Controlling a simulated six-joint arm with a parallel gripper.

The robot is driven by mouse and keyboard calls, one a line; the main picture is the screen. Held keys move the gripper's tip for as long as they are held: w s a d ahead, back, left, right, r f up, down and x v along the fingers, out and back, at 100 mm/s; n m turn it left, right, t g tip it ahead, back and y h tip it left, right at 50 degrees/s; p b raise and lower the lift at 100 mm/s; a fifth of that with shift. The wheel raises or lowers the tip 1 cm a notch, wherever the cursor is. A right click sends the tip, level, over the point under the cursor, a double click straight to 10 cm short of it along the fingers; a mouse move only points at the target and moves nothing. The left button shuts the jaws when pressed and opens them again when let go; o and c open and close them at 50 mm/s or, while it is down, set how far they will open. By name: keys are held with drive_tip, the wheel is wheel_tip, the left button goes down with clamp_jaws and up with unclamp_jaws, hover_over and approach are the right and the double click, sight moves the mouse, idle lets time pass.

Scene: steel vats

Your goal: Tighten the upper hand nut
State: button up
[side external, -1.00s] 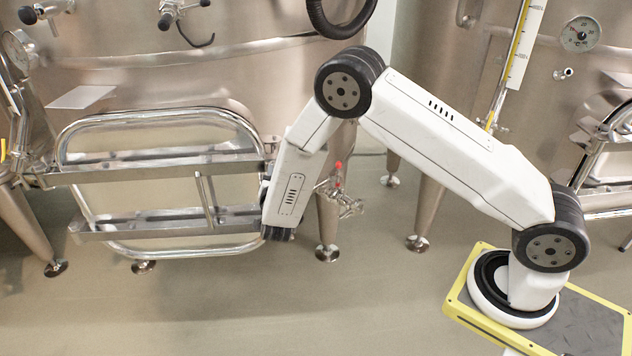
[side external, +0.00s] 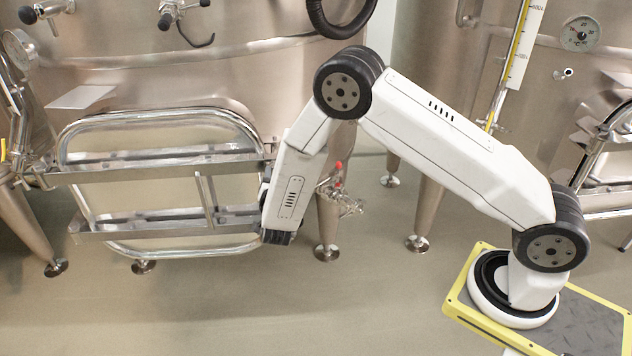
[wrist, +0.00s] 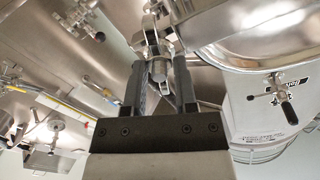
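My gripper (wrist: 160,68) shows in the wrist view with its two black fingers apart. A shiny metal fitting (wrist: 152,40), which looks like the hand nut, stands at and beyond the fingertips, and its near end lies between them. I cannot tell whether the fingers touch it. In the side view, my gripper and the hand nut are hidden behind my white wrist link, at the right edge of the oval hatch door (side external: 150,180). Two horizontal bars cross this door, the upper bar (side external: 150,172) and the lower bar (side external: 160,225).
Steel vats stand behind the hatch (side external: 250,70). A valve with a red handle (side external: 338,168) sits just right of my wrist. A vat leg (side external: 327,220) stands close by. In the wrist view, a valve with a black handle (wrist: 288,110) is on the right. The floor in front is clear.

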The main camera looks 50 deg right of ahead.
drive_tip(key=v, duration=0.8)
idle(0.8)
drive_tip(key=shift+w+r, duration=0.1)
drive_tip(key=s+d+r+n+g+y, duration=0.2)
drive_tip(key=s+n+g+y, duration=0.3)
drive_tip(key=s, duration=0.4)
drive_tip(key=s+d+r+n+g+y, duration=0.2)
drive_tip(key=s+n+g+y, duration=0.3)
drive_tip(key=s, duration=0.5)
drive_tip(key=n+y, duration=0.2)
drive_tip(key=n, duration=0.1)
drive_tip(key=shift+r+y, duration=0.35)
drive_tip(key=shift+y, duration=0.05)
drive_tip(key=shift+w+d, duration=0.1)
